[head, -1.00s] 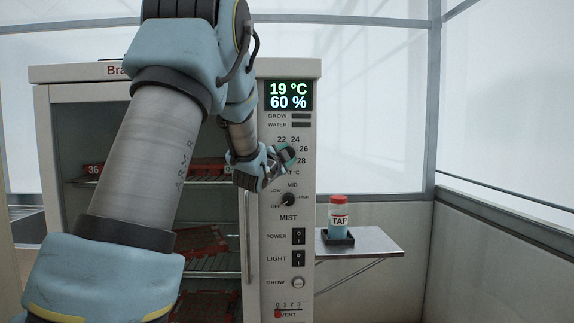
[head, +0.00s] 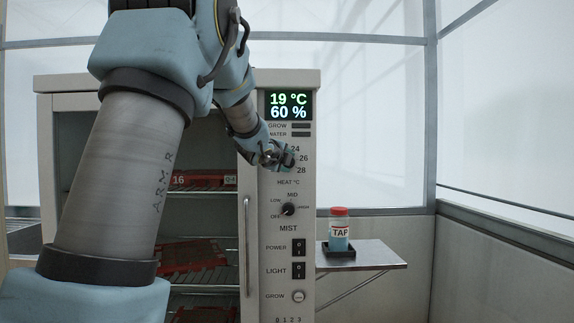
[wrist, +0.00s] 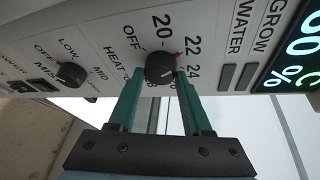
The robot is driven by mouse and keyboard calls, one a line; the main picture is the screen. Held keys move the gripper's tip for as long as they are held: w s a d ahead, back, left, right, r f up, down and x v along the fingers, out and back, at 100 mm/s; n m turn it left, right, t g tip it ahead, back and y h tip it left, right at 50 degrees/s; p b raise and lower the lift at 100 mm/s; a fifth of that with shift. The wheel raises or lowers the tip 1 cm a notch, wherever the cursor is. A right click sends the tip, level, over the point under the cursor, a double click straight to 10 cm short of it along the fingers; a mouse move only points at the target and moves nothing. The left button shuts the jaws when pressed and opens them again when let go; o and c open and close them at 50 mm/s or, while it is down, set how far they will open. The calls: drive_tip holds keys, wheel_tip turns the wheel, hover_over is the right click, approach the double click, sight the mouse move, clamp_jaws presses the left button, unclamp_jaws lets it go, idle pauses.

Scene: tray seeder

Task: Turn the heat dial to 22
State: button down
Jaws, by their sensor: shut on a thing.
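The heat dial (wrist: 160,68) is a round black knob with a red pointer mark on the white control panel (wrist: 115,40). In the wrist view its red mark points toward the printed 22, with 20 and 24 on either side. My gripper (wrist: 158,78) has its green fingers on both sides of the knob and is shut on it. In the head view my gripper (head: 286,157) is at the panel and covers the dial and part of its scale; 24, 26 and 28 show. The display (head: 289,105) reads 19 °C and 60 %.
Below the heat dial is the mist dial (head: 288,209), then the power switch (head: 298,247), light switch (head: 298,270) and grow button (head: 298,296). A door handle (head: 246,245) is left of the panel. A TAP bottle (head: 339,231) stands on a side shelf (head: 375,254) at right.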

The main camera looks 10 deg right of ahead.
drive_tip(key=shift+m, duration=0.3)
idle(0.4)
drive_tip(key=shift+c, duration=1.7)
unclamp_jaws()
drive_tip(key=b+v, duration=0.2)
drive_tip(key=v, duration=0.8)
drive_tip(key=shift+s+r, duration=0.2)
drive_tip(key=shift+s, duration=0.15)
drive_tip(key=shift+a, duration=0.1)
